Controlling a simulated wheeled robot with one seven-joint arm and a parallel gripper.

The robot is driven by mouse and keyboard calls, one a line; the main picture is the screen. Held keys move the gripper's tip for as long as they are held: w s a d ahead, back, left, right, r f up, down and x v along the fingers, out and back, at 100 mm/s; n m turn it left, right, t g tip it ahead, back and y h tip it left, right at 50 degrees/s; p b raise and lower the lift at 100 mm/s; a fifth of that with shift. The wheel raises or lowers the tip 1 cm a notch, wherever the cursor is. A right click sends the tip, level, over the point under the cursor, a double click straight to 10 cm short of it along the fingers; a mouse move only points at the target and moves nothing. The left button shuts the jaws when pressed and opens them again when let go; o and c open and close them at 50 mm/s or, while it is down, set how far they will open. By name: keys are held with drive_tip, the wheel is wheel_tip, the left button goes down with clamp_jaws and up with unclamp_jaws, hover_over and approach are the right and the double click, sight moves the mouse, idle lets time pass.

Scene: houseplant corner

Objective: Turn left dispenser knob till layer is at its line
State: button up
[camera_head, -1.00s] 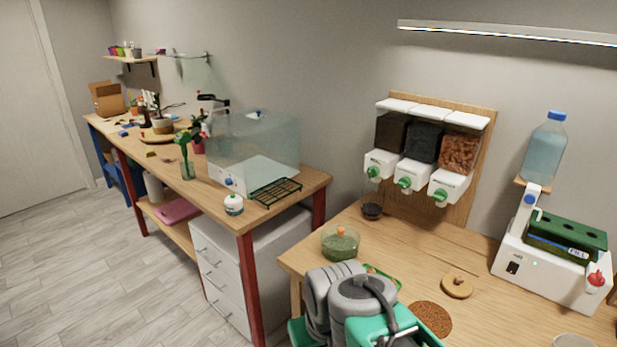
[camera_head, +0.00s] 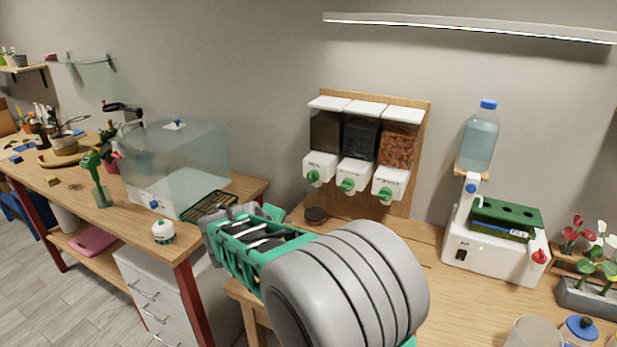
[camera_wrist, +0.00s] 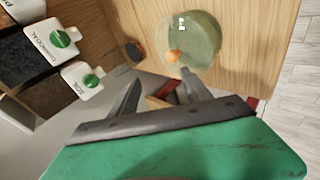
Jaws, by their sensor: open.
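The left dispenser (camera_head: 319,164) is a white housing under a clear hopper of dark brown soil (camera_head: 325,132). Its green knob (camera_head: 313,177) faces forward; the wrist view shows this knob (camera_wrist: 91,80) beside a label reading SOIL. A small dark dish (camera_head: 315,214) sits on the table below it. My gripper (camera_wrist: 160,88) is open and empty, apart from the knob, which lies to its left in the wrist view. A round glass jar (camera_wrist: 190,42) with an orange knob is beyond the fingertips; my arm hides it in the head view. I cannot make out a fill line.
The middle dispenser (camera_head: 354,174) and right dispenser (camera_head: 390,183) hang close beside the left one. A glass tank (camera_head: 175,160) stands on the left bench. A white device with a water bottle (camera_head: 480,140) stands at the right. My arm covers much of the near table.

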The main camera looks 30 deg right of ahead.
sight(309, 180)
drive_tip(key=w+d+r+n+h+p, duration=0.1)
drive_tip(key=w+d+n+h, duration=0.2)
drive_tip(key=w+d, duration=0.1)
drive_tip(key=w+d+r+n+t+h+p, duration=0.1)
drive_tip(key=w+d+n+h, duration=0.2)
drive_tip(key=d, duration=0.4)
drive_tip(key=w+d+r+n+h+p, duration=0.1)
drive_tip(key=w+d+r+n+h, duration=0.1)
drive_tip(key=w+d+n+h, duration=0.1)
drive_tip(key=shift+w+d+n+t, duration=0.3)
drive_tip(key=shift+w+d+n, duration=0.4)
drive_tip(key=shift+w+d, duration=0.65)
drive_tip(key=shift+c, duration=0.6)
clamp_jaws()
